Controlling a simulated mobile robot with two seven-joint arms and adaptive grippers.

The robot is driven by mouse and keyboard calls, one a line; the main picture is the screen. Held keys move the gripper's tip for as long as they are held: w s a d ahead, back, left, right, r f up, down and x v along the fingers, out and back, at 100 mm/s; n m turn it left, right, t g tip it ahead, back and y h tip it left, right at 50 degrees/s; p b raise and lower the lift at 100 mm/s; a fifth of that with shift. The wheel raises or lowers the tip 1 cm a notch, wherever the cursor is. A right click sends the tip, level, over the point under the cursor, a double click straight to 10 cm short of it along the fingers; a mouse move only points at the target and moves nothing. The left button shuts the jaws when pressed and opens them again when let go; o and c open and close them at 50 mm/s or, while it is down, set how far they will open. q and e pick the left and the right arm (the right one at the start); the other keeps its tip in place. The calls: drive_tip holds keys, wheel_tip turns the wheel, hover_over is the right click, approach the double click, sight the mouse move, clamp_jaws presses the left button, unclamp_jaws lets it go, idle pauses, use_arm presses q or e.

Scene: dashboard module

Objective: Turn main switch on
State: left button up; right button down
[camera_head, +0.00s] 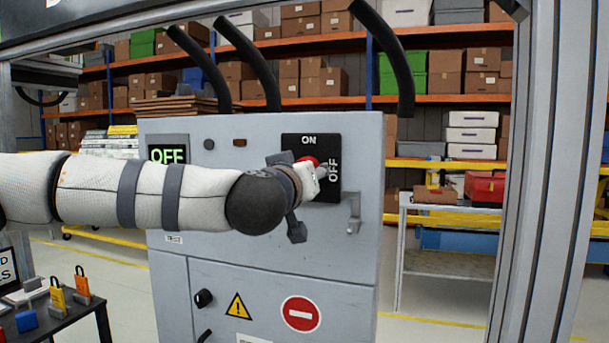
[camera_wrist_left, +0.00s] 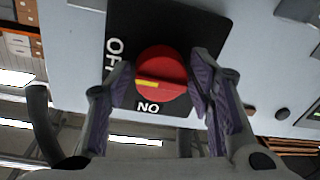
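The main switch is a red round knob (camera_head: 307,160) on a black plate (camera_head: 325,190) on a grey cabinet. The plate has ON at the top and OFF at the right. In the left wrist view, turned upside down, the knob (camera_wrist_left: 163,72) shows a yellow mark on its left side, toward OFF. My left gripper (camera_wrist_left: 161,85) has its fingers apart on either side of the knob, with small gaps visible; contact cannot be told. In the head view the left gripper (camera_head: 318,172) partly hides the knob. A display (camera_head: 168,153) reads OFF in green. My right gripper is out of view.
Below are a small black knob (camera_head: 203,299) and warning signs. A table with padlocks (camera_head: 57,296) stands at lower left. Black cables rise above the cabinet.

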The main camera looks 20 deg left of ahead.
use_arm(q)
drive_tip(key=c, duration=0.5)
drive_tip(key=shift+c, duration=0.2)
drive_tip(key=shift+n, duration=0.3)
drive_tip(key=shift+r+n+g+h, duration=0.15)
drive_tip(key=shift+n+h, duration=0.05)
drive_tip(key=shift+n, duration=2.55)
drive_tip(key=shift+r+n+g+h, duration=0.1)
drive_tip(key=shift+n+h, duration=0.1)
drive_tip(key=shift+n, duration=2.5)
drive_tip(key=shift+r+n+g+h, duration=0.15)
drive_tip(key=shift+n+h, duration=0.05)
drive_tip(key=shift+n, duration=2.55)
drive_tip(key=o, duration=1.1)
